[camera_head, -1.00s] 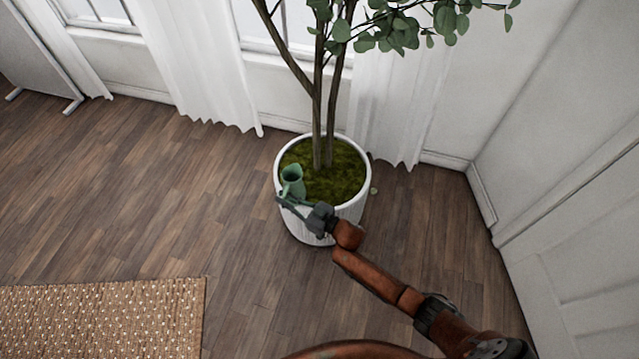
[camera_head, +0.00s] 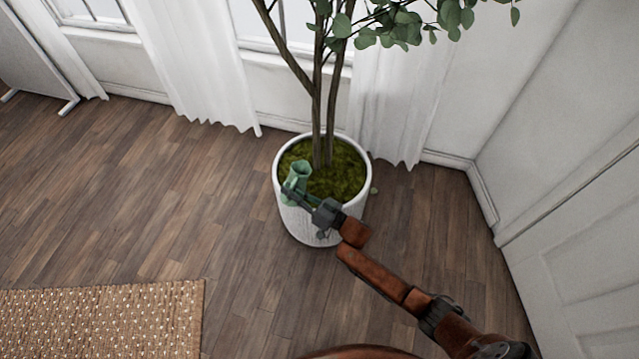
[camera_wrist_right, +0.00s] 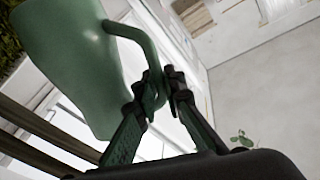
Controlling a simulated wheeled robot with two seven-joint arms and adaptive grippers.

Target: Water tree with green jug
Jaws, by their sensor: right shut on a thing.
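My right gripper (camera_head: 305,198) is shut on the jug's handle. In the right wrist view the jug (camera_wrist_right: 75,60) fills the upper left, and the gripper's fingers (camera_wrist_right: 160,95) close around its handle. The tree (camera_head: 317,110) stands in the white ribbed pot (camera_head: 300,225), with green moss (camera_head: 342,180) around its trunks. No water shows. My left gripper is not in view.
White curtains (camera_head: 385,110) and windows are behind the pot. A white panelled wall (camera_head: 570,200) is at the right. A woven rug (camera_head: 100,315) lies at the lower left. The wooden floor (camera_head: 170,190) left of the pot is clear.

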